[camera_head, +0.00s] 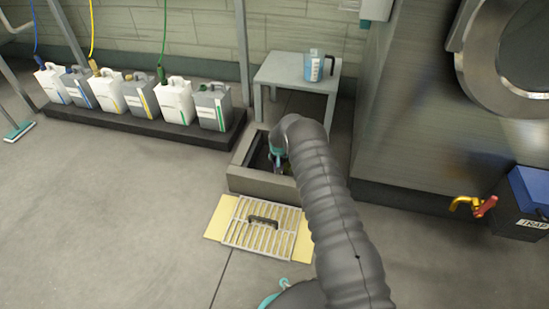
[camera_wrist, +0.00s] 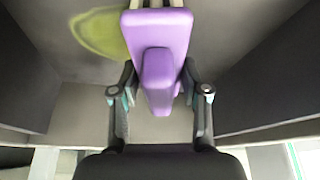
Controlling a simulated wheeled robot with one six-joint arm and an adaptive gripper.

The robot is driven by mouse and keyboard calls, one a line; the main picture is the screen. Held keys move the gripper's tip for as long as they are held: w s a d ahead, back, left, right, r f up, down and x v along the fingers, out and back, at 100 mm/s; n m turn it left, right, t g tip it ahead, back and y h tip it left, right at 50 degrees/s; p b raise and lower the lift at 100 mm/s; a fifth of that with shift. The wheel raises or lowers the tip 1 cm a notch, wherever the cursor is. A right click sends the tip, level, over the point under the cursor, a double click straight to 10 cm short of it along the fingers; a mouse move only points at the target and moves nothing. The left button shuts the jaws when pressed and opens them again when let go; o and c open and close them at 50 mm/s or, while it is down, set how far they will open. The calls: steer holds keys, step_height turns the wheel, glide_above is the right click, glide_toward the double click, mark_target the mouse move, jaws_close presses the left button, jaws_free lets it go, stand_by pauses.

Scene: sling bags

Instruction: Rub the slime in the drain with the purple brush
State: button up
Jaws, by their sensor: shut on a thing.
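The purple brush (camera_wrist: 157,45) is in the wrist view, its handle between my fingers and its pale bristle end at the top edge. My gripper (camera_wrist: 160,92) is shut on the brush. A yellow-green slime patch (camera_wrist: 98,33) lies on the dark drain surface, just left of the brush head. I cannot tell whether the bristles touch it. In the head view the drain (camera_head: 262,182) is a square, raised-rim pit, and my gripper (camera_head: 280,165) reaches down into it. My arm hides part of the pit, and the brush is hard to make out there.
A grate (camera_head: 262,224) lies on a yellow mat in front of the drain. A small table (camera_head: 290,75) with a blue jug (camera_head: 314,66) stands behind it. Several canisters (camera_head: 140,97) line a dark plinth at left. A blue box (camera_head: 526,200) and large metal machine stand at right.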

steer(key=shift+s+d, duration=0.45)
steer(key=shift+d, duration=0.9)
steer(key=shift+s+d, duration=0.45)
steer(key=shift+d, duration=0.95)
steer(key=shift+s+d, duration=0.45)
steer(key=shift+d, duration=0.9)
steer(key=shift+s, duration=0.1)
